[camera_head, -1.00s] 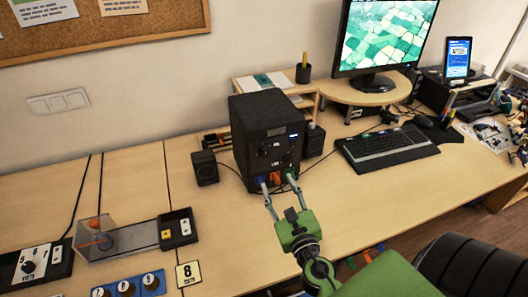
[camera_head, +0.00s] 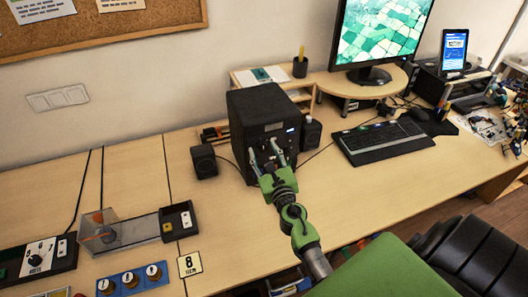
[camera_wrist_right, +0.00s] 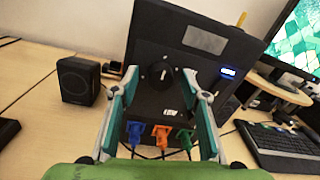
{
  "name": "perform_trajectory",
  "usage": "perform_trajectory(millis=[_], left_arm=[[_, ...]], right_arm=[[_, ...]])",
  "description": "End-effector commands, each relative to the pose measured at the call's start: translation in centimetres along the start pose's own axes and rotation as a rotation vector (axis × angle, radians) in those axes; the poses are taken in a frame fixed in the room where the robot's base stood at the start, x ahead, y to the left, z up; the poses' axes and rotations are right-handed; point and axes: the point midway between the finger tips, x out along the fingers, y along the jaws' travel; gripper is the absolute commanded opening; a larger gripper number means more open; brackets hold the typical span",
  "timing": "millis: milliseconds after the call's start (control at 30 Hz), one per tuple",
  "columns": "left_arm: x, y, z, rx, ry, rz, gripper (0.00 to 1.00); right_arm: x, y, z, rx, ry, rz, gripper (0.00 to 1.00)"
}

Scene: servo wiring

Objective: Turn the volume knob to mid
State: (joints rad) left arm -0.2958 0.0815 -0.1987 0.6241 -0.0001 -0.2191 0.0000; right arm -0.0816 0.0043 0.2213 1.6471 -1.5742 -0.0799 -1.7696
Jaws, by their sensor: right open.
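A black box (camera_head: 250,105) stands upright on the desk, with a small lit blue display on its front. In the right wrist view, a dark round knob (camera_wrist_right: 160,76) with a white pointer mark sits on the front panel. The pointer looks close to upright. A small white label (camera_wrist_right: 170,112) is below it; I cannot read it. My right gripper (camera_head: 264,150) is open in front of the box. In the wrist view its two fingers (camera_wrist_right: 160,82) stand either side of the knob, apparently apart from it. In the head view the gripper partly hides the panel. My left gripper is out of view.
Blue, orange and green plugs (camera_wrist_right: 162,134) sit low on the box's front. Small black speakers (camera_head: 204,161) flank the box. A keyboard (camera_head: 383,143) lies to the right.

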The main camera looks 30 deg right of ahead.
Motion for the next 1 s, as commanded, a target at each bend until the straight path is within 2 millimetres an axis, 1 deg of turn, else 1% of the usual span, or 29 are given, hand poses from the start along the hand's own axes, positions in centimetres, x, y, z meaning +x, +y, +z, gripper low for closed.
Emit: perform_trajectory(millis=[67, 100, 167, 200, 233, 267, 467, 667, 867, 1000], left_arm=[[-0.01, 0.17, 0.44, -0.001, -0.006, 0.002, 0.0], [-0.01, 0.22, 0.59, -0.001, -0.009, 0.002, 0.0], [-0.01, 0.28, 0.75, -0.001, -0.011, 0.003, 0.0], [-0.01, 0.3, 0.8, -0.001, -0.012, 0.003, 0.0], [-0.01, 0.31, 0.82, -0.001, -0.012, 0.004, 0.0], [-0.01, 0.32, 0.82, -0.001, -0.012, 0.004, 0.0], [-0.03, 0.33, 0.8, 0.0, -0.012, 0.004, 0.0], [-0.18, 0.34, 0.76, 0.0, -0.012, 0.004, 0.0], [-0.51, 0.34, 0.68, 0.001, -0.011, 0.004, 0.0], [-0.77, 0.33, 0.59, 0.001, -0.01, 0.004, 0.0]], right_arm=[[-0.01, -0.01, 0.0, 0.0, 0.0, 0.0, 0.42], [-0.02, -0.01, 0.01, 0.0, 0.0, 0.0, 0.39], [-0.02, -0.01, 0.01, 0.0, 0.0, 0.0, 0.23], [-0.02, -0.01, 0.01, 0.0, 0.0, 0.0, 0.13], [-0.03, -0.01, 0.01, 0.0, 0.0, 0.0, 0.05], [-0.03, -0.01, 0.02, 0.0, 0.0, 0.0, 0.03], [-0.04, -0.02, 0.02, 0.004, 0.0, 0.0, 0.03], [-0.04, -0.04, 0.07, 0.051, 0.003, 0.0, 0.03], [-0.04, -0.1, 0.12, 0.168, 0.011, 0.002, 0.03], [-0.04, -0.13, 0.14, 0.288, 0.019, 0.005, 0.03]])
